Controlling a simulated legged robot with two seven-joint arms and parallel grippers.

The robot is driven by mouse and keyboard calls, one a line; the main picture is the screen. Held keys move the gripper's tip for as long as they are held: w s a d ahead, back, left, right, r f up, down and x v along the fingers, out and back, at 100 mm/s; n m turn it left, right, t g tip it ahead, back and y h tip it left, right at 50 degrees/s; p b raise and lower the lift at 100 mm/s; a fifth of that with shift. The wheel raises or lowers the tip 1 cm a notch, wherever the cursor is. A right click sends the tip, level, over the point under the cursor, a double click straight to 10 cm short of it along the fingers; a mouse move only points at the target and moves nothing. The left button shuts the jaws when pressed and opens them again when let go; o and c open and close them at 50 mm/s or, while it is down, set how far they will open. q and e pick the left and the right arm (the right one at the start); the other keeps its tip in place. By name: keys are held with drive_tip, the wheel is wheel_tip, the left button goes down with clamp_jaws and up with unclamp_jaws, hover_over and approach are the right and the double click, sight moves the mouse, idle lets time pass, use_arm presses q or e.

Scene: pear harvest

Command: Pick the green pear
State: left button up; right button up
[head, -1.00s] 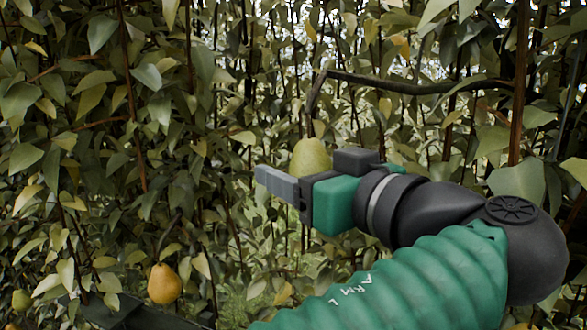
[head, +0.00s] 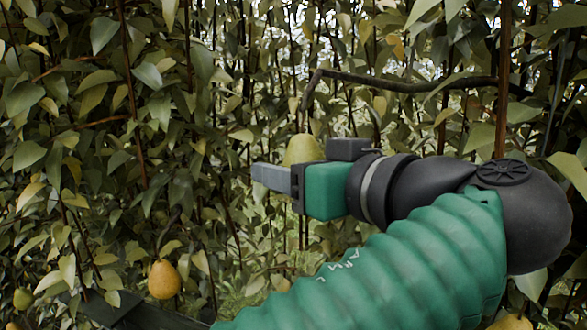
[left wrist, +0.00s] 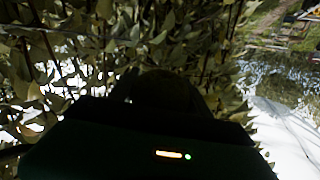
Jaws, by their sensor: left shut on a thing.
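The green pear (head: 303,150) hangs below the bent tip of a dark branch in the head view. Its lower part is hidden behind my left gripper (head: 270,179). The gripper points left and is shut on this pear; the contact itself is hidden. In the left wrist view a dark rounded shape (left wrist: 160,85) shows ahead of the gripper body, too dark to make out. Whether the pear's stem is still joined to the branch cannot be told. My right gripper is not in view.
Dense leaves and thin stems surround the gripper. A thick dark branch (head: 400,86) runs above it.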

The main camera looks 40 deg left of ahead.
use_arm(q)
drive_tip(key=shift+s+a, duration=0.1)
drive_tip(key=shift+s+m+g+h, duration=0.25)
drive_tip(key=shift+m+g+h, duration=0.05)
drive_tip(key=shift+h, duration=0.1)
drive_tip(key=shift+s+d, duration=0.2)
drive_tip(key=shift+d, duration=0.05)
drive_tip(key=shift+s+m+g+h, duration=0.3)
drive_tip(key=shift+m+h, duration=0.1)
drive_tip(key=shift+h, duration=0.1)
drive_tip(key=shift+s+d, duration=0.15)
